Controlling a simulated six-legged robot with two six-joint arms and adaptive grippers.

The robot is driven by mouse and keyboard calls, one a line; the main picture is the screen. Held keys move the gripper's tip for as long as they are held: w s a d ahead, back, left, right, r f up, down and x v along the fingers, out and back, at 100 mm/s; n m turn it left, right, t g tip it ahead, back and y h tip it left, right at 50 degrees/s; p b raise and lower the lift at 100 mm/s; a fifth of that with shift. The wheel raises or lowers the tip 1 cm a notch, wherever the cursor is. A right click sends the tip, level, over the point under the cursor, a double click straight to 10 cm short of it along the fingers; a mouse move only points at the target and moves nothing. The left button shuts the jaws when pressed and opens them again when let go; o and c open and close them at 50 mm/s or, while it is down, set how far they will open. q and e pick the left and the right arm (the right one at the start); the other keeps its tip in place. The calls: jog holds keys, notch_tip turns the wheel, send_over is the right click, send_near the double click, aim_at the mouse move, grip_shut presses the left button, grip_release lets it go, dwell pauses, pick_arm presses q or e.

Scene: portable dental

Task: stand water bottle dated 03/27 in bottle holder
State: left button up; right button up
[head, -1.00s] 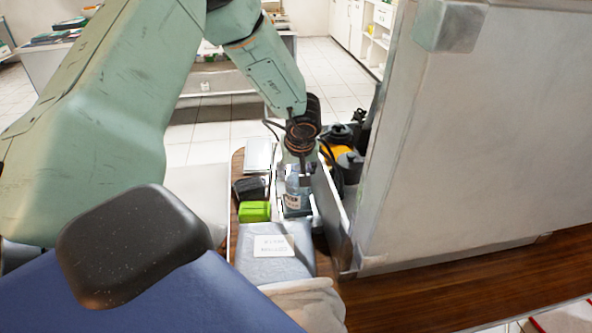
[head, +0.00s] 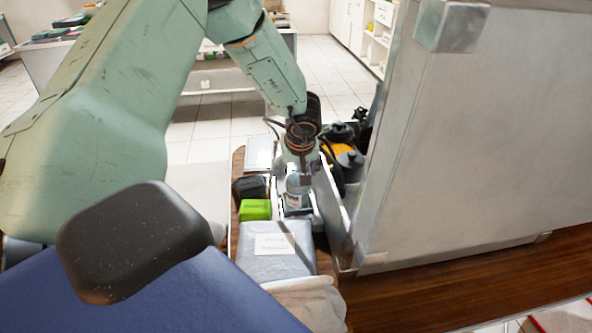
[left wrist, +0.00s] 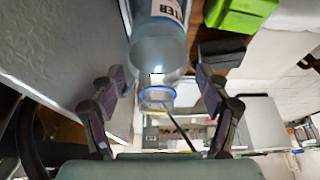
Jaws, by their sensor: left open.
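A clear bluish water bottle (head: 294,190) with a white label stands upright below my left gripper in the head view. Only part of the label's lettering shows in the left wrist view, where the bottle (left wrist: 160,45) points its neck toward the gripper; no date can be read. My left gripper (head: 299,168) is over the bottle top. In the left wrist view its two fingers (left wrist: 162,100) are spread, one on each side of the bottle's neck, with gaps beside it. I cannot make out a bottle holder for certain. My right gripper is not in view.
A grey panel (head: 331,205) stands close to the right of the bottle, beside a large grey case (head: 475,140). A green box (head: 255,210), a dark item (head: 250,188) and a grey-blue labelled pouch (head: 277,262) crowd the left and front. A yellow-and-black item (head: 343,150) lies behind the panel.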

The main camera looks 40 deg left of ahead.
pick_arm(q)
jog(key=v, duration=1.2)
jog(key=x, duration=0.8)
jog(key=shift+w+f, duration=0.1)
dwell(0.3)
